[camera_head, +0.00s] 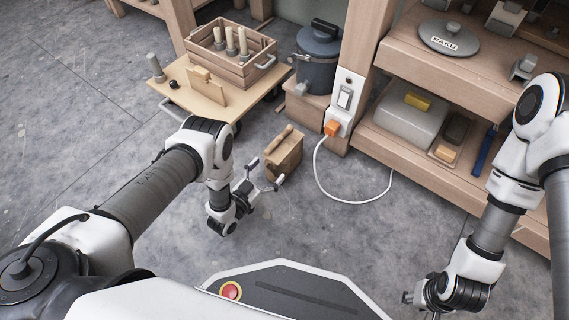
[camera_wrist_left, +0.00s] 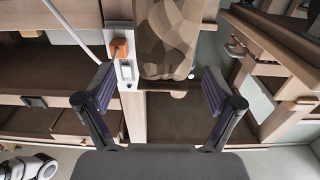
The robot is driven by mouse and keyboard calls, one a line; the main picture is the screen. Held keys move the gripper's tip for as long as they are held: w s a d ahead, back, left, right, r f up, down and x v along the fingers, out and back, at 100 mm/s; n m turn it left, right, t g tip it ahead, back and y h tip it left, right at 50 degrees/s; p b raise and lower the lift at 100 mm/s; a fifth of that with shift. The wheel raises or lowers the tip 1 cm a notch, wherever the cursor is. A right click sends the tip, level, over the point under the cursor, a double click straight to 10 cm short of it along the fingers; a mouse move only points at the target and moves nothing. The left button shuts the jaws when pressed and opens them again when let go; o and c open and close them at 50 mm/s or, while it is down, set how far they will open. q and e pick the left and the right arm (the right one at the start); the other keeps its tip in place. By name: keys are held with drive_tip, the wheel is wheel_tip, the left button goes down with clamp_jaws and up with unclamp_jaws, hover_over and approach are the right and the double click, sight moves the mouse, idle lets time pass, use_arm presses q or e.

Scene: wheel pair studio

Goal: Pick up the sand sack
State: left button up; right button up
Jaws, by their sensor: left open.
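The sand sack appears to be the brown, faceted bundle (camera_wrist_left: 168,40) at the top middle of the left wrist view. In the head view it seems to be the upright tan-brown block shape (camera_head: 284,153) on the floor, just beyond my left gripper. My left gripper (camera_head: 266,178) is open, its fingers pointing toward the sack. In the left wrist view the sack lies ahead between the two spread fingers (camera_wrist_left: 158,88), with no clear contact. My right gripper (camera_head: 412,298) is low at the right, away from the sack; its fingers are too small to read.
A low trolley (camera_head: 188,95) bears a slatted crate (camera_head: 228,70). A grey lidded bucket (camera_head: 316,60) stands behind. A post with a socket and orange plug (camera_head: 332,128) trails a white cable (camera_head: 352,197) on the floor. Wooden shelves (camera_head: 420,160) stand right. Floor at left is clear.

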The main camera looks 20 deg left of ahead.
sight(281, 153)
use_arm(q)
drive_tip(key=b+x, duration=0.2)
drive_tip(key=x, duration=0.1)
drive_tip(key=b+x, duration=0.2)
drive_tip(key=x, duration=0.1)
drive_tip(key=shift+w+a+r, duration=0.1)
drive_tip(key=shift+w, duration=0.35)
drive_tip(key=shift+w+r, duration=0.15)
drive_tip(key=shift+w, duration=0.1)
drive_tip(key=shift+r, duration=0.1)
clamp_jaws()
